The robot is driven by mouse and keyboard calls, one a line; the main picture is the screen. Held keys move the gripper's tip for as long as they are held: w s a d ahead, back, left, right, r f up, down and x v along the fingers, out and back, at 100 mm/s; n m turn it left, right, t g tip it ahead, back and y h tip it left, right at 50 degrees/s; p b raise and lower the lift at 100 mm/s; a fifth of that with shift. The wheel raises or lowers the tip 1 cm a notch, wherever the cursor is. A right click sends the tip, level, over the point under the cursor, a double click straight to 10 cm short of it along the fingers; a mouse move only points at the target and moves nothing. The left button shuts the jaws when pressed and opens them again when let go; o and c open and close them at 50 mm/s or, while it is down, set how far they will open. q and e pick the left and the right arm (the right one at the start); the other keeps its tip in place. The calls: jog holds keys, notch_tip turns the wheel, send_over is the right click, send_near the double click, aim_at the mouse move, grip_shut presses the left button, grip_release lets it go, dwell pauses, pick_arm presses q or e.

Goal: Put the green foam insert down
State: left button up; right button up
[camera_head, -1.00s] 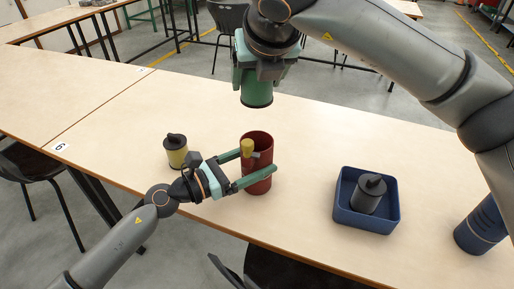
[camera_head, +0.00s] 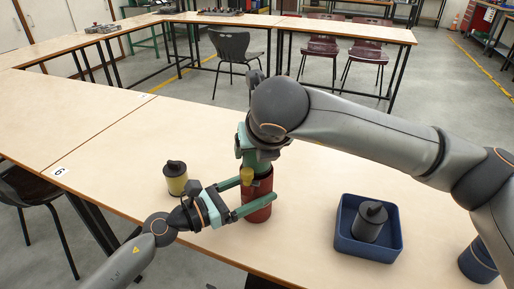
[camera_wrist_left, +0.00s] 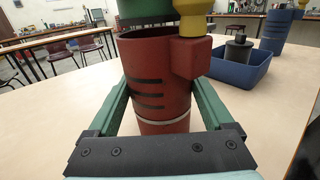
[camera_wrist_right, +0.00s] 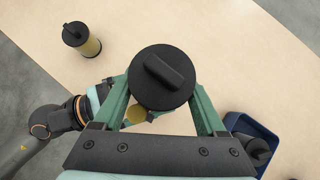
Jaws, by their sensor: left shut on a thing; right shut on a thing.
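My right gripper (camera_head: 257,150) is shut on the green foam insert (camera_head: 262,169), a green cylinder held upright over the red canister (camera_head: 258,205). The right wrist view shows its round black top with a bar handle (camera_wrist_right: 162,77) between the fingers. In the left wrist view, the insert's dark-banded lower end (camera_wrist_left: 147,20) is at the red canister's rim; I cannot tell whether it has entered. My left gripper (camera_head: 258,192) is shut around the red canister, which stands upright on the table. A yellow knob (camera_head: 247,176) sits on a red block at the canister's side.
A yellow canister with black lid (camera_head: 175,178) stands to the left. A blue tray (camera_head: 345,243) holding a dark canister (camera_head: 369,221) stands to the right. A blue cylinder (camera_head: 478,261) is at the far right. The table between the red canister and tray is clear.

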jog(key=shift+f, duration=0.45)
jog(key=o, duration=1.4)
jog(key=shift+r, duration=0.1)
jog(key=shift+r, duration=0.2)
jog(key=v, duration=1.2)
jog(key=shift+r, duration=0.25)
